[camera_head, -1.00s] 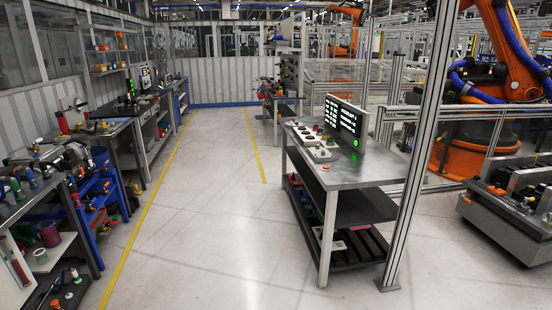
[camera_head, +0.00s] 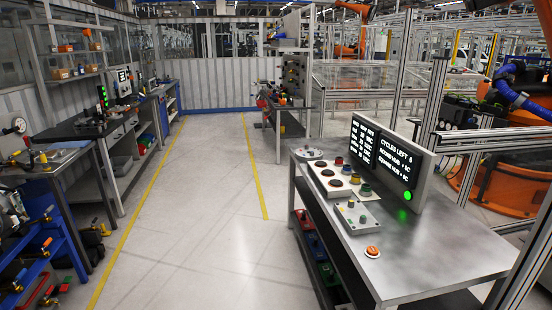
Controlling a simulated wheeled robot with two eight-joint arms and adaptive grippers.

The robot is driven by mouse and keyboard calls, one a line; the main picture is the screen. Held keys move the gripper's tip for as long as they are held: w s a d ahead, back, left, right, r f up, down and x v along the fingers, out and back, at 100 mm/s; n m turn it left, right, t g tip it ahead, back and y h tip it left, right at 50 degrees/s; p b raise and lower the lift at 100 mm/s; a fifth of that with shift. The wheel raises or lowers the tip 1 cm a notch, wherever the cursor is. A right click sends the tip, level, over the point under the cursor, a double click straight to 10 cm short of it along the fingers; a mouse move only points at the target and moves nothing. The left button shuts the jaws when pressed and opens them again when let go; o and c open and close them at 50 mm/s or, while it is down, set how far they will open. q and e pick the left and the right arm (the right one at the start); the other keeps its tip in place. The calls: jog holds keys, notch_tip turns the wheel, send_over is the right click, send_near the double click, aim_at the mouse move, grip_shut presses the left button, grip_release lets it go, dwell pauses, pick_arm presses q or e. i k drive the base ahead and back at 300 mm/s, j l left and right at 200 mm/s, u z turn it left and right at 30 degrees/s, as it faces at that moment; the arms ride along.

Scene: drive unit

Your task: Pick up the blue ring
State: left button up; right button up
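I cannot make out a blue ring in the head view. A metal workbench (camera_head: 430,245) stands at the right. On it lies a pale panel (camera_head: 322,181) with several small round parts in red, yellow, green and dark colours, too small to tell whether any is a ring. A small box with buttons (camera_head: 354,216) sits in front of the panel, and an orange-red button (camera_head: 372,251) is nearer the front edge. Neither of my grippers is in view.
A display screen (camera_head: 390,160) with a green light stands on the workbench. Coloured bins sit on its lower shelf. A grey post (camera_head: 528,255) rises at the right. Cluttered benches and a blue rack (camera_head: 60,240) line the left. The floor aisle (camera_head: 205,240) between is clear.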

aim_at(347, 170)
jog(key=i+j, duration=0.1)
jog(key=i, duration=2.3)
jog(key=l+z, duration=0.05)
jog(key=l, duration=0.05)
